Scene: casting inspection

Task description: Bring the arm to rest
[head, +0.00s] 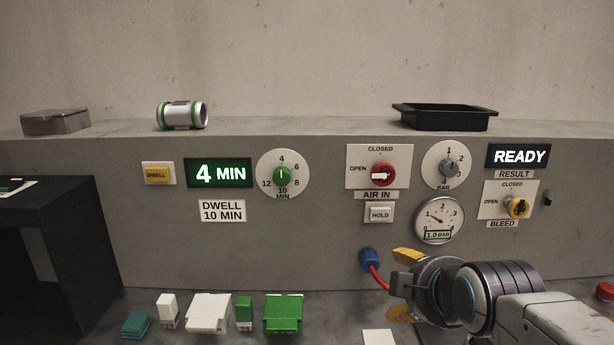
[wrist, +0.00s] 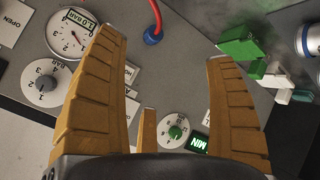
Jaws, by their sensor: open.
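My gripper (head: 397,286) is at the lower right of the head view, in front of the panel and below the gauge. Its yellow-orange fingers stand apart with nothing between them. My arm (head: 500,300) reaches in from the right edge. In the wrist view the two big fingers of my gripper (wrist: 168,52) are spread wide, with the panel (wrist: 190,75) beyond them. A blue fitting with a red hose (head: 368,262) is just left of the gripper in the head view; it also shows past the fingertips in the wrist view (wrist: 153,38). I see no contact with it.
The panel carries a "4 MIN" display (head: 219,173), green dwell dial (head: 282,174), red AIR IN knob (head: 383,175), gauge (head: 439,219), READY display (head: 519,156) and yellow BLEED knob (head: 517,207). White and green blocks (head: 283,312) lie on the bench. A black tray (head: 445,117) stands on the ledge.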

